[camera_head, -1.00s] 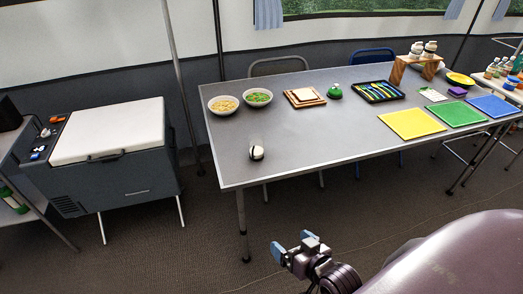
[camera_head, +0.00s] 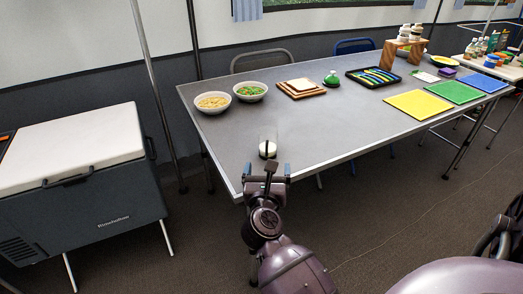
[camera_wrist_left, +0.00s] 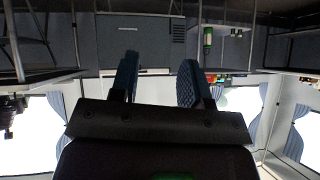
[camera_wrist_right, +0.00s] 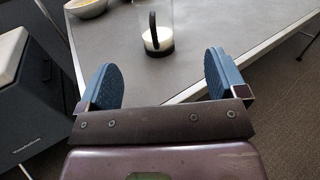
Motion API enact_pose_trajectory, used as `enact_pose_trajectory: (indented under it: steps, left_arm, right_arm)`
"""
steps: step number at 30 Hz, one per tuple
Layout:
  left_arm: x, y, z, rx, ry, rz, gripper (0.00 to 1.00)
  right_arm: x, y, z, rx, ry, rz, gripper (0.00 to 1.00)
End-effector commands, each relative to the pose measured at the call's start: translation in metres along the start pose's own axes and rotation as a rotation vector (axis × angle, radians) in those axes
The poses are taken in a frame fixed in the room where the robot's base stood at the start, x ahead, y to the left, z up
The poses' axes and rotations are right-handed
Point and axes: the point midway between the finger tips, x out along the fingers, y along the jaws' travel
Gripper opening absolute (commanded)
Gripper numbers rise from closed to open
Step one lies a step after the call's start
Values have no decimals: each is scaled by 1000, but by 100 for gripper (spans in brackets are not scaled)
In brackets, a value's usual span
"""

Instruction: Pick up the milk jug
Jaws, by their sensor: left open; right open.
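The milk jug (camera_head: 268,149) is a clear vessel with white milk at its bottom and a dark handle. It stands upright near the front left corner of the grey table. My right gripper (camera_head: 267,171) is open and empty, just in front of the jug at the table edge. In the right wrist view the jug (camera_wrist_right: 158,42) stands ahead, between the lines of the two blue fingers (camera_wrist_right: 160,78), apart from them, with its handle facing me. My left gripper (camera_wrist_left: 159,75) is open and empty in its wrist view, with no jug there; the head view does not show it.
Two food bowls (camera_head: 213,102) (camera_head: 250,91), wooden boards (camera_head: 300,88) and a green domed object (camera_head: 331,79) lie behind the jug. A cutlery tray (camera_head: 373,77) and coloured mats (camera_head: 418,104) are to the right. A cooler (camera_head: 85,170) stands left. The table around the jug is clear.

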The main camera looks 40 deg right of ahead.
Motion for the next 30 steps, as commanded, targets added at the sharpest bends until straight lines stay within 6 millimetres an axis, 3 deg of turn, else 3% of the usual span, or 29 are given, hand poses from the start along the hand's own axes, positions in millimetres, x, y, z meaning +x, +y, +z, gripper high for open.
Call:
enact_pose_trajectory:
  steps: [12, 20, 24, 30]
  left_arm:
    - [1, 1, 2, 11, 1, 2, 43]
    - [2, 2, 3, 18, 0, 4, 43]
    - [3, 3, 9, 28, -9, 7, 43]
    - [4, 3, 0, 41, 14, 8, 43]
  right_arm:
    - [48, 3, -6, 61, 28, -11, 91]
    - [64, 4, -7, 60, 28, -11, 91]
    - [81, 7, -10, 56, 29, -10, 91]
    - [105, 8, -10, 57, 30, -11, 91]
